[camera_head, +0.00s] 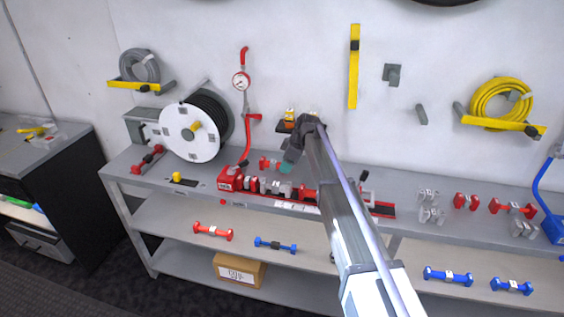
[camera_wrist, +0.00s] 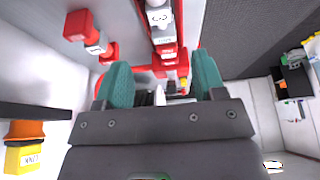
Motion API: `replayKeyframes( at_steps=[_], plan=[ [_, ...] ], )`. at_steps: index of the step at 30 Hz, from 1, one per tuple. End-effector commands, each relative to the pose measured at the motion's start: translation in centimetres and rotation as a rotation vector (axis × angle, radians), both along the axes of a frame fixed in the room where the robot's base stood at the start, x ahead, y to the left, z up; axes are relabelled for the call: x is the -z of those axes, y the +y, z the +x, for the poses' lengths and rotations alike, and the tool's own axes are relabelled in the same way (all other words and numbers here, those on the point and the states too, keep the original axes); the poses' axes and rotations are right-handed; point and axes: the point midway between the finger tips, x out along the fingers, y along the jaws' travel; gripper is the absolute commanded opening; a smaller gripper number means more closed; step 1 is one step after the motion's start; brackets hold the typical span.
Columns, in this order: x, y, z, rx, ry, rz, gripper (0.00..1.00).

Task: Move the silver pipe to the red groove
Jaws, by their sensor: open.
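Several silver pipe pieces show in the head view. One pair of small silver pieces (camera_head: 428,196) lies on the bench right of my arm. Other silver pieces stand in the long red groove (camera_head: 226,178) left of my gripper; I cannot tell which is the task's pipe. My gripper (camera_head: 288,166) is over the groove, pointing down, with teal fingertips. In the wrist view my gripper (camera_wrist: 164,80) is open, with nothing clearly held. A silver piece (camera_wrist: 160,18) and red blocks lie in line beyond the fingertips. My arm hides part of the groove.
A red pipe piece (camera_wrist: 80,27) lies beside the groove. A hose reel (camera_head: 190,130) and a red gauge stand (camera_head: 241,82) are at the back left. Red pipes (camera_head: 512,208) and a blue stand (camera_head: 552,228) are at the right.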

Motion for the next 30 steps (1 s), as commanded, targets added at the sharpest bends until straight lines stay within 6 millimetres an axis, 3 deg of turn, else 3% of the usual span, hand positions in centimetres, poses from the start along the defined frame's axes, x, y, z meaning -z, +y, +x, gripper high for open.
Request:
replayKeyframes(
  at_steps=[7, 10, 11, 13, 18, 21, 24, 30],
  plan=[
    [-0.1, -0.2, -0.1, 0.002, 0.001, -0.001, 0.64],
    [0.0, -1.8, -2.8, 0.069, 0.029, -0.016, 0.64],
    [0.1, -2.9, -4.5, 0.116, 0.047, -0.028, 0.64],
    [0.4, -6.2, -10.2, 0.282, 0.106, -0.065, 0.64],
    [1.0, -15.2, -27.6, 0.856, 0.259, -0.187, 0.64],
    [1.2, -18.5, -35.4, 1.146, 0.305, -0.241, 0.64],
    [1.2, -20.1, -39.3, 1.317, 0.323, -0.266, 0.64],
    [1.2, -20.5, -39.6, 1.37, 0.328, -0.274, 0.64]
  ],
)
